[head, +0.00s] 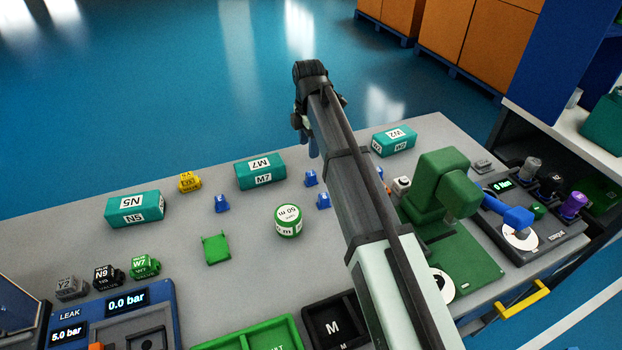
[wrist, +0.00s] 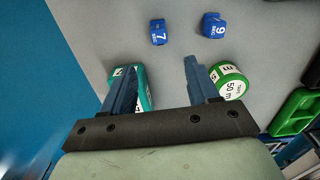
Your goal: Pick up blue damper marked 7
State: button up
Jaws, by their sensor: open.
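The blue damper marked 7 (wrist: 158,32) stands on the grey table near the top of the wrist view, its number readable. In the head view it appears to be the farther of two close blue dampers (head: 311,178), though its mark is too small to read there. My gripper (wrist: 160,65) is open and empty, with its blue fingers apart below the damper in the wrist view and not touching it. In the head view my gripper (head: 313,150) is partly hidden by my arm. A blue damper marked 9 (wrist: 214,26) stands right of it in the wrist view.
A teal M7 box (head: 260,172) and a green-white roll (head: 288,220) stand close by; both show beside my fingers in the wrist view. Another blue damper (head: 222,204) stands to the left. A green machine (head: 440,185) stands to the right.

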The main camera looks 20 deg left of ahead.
aim_at(311, 173)
jog(key=f, duration=1.2)
jog(key=shift+w+d+f, duration=0.2)
jog(key=shift+w+f, duration=0.05)
jog(key=shift+c, duration=0.3)
jog(key=c, duration=1)
